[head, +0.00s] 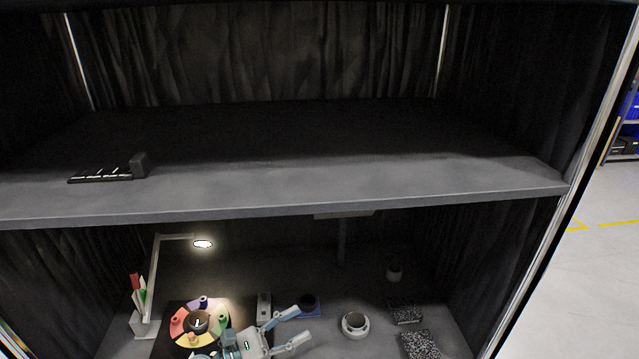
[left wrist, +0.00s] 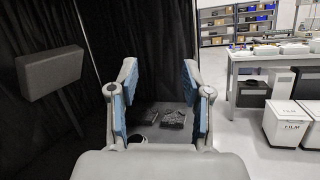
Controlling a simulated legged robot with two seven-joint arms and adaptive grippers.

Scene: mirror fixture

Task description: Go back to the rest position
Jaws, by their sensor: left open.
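My left gripper (head: 302,325) is over the lower desk in the head view, its fingers spread and pointing right. In the left wrist view the gripper (left wrist: 160,72) has its two blue-padded fingers wide apart with nothing between them. A white round cup (head: 354,324) is to the right of the fingertips. My right gripper is in neither view.
A grey shelf (head: 300,190) spans above the desk. A lit lamp (head: 155,275), a colourful wheel (head: 178,328) and a pen holder (head: 143,325) stand left. Speckled books (head: 420,345) lie right. A dark panel (left wrist: 48,72) is left in the wrist view. Dark curtains enclose the booth.

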